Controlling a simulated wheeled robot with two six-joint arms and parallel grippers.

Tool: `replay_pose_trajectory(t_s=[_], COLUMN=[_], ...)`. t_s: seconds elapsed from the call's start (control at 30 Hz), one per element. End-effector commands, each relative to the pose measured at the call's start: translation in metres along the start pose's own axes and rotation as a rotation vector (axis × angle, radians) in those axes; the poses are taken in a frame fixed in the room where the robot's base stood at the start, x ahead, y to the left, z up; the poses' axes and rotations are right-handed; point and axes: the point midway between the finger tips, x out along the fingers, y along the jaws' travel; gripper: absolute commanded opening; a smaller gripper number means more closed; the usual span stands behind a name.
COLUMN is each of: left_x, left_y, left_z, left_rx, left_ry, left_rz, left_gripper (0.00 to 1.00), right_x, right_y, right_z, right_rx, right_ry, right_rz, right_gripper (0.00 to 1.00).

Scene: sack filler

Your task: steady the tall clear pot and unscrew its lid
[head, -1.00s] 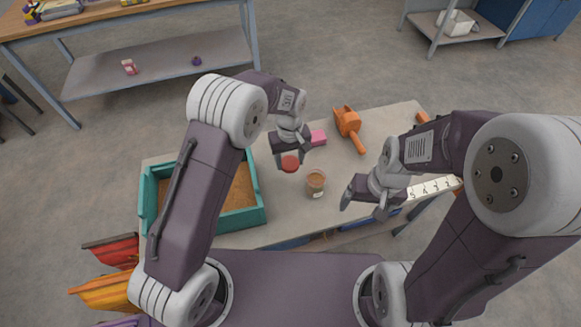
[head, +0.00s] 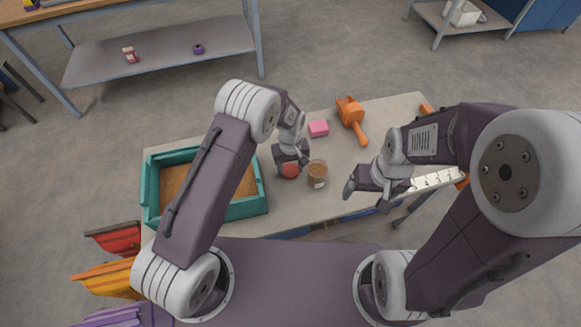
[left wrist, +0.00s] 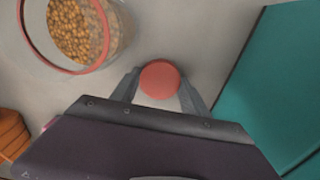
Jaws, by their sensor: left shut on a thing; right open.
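The clear pot (head: 318,182) stands upright on the table with its top open. Brown grains and a reddish rim show in the left wrist view (left wrist: 85,30). The round red lid (head: 290,171) is off the pot, just to its left. My left gripper (head: 290,163) is shut on the lid, which sits between the two fingertips in the left wrist view (left wrist: 159,79). I cannot tell whether the lid touches the table. My right gripper (head: 367,196) is open and empty, to the right of the pot and apart from it.
A teal tray (head: 232,209) with brown fill is at the left of the table. A pink block (head: 318,128) and an orange scoop (head: 352,115) lie behind the pot. A white numbered strip (head: 435,180) is at the right. Coloured bins (head: 110,270) stand at lower left.

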Motion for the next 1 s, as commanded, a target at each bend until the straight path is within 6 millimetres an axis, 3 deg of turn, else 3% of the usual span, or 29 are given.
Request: replay_pose_trajectory(t_s=[0.27,0.3,0.33,0.37,0.73,1.0], left_x=[0.004,0.002,0.002,0.002,-0.007,-0.074], left_y=[0.000,0.000,0.000,0.000,0.001,0.001], left_z=[0.000,0.000,0.000,0.000,-0.001,-0.001], left_rx=[0.000,0.000,0.000,0.000,0.000,0.000], left_ry=[0.001,0.001,0.001,0.001,0.002,0.005], left_rz=[0.001,0.001,0.001,0.001,0.002,0.004], left_gripper=[0.04,0.64,0.72,0.75,0.75,0.75], right_x=[0.004,0.002,0.002,0.002,0.000,0.001], right_y=[0.000,0.000,0.000,0.000,0.000,0.000], right_z=[0.000,0.000,0.000,0.000,0.000,0.000], right_rx=[0.000,0.000,0.000,0.000,0.000,0.000], right_ry=[0.000,0.000,0.000,0.000,0.000,0.000], right_rz=[0.000,0.000,0.000,0.000,0.000,0.000], right_gripper=[0.84,0.84,0.84,0.84,0.84,0.84])
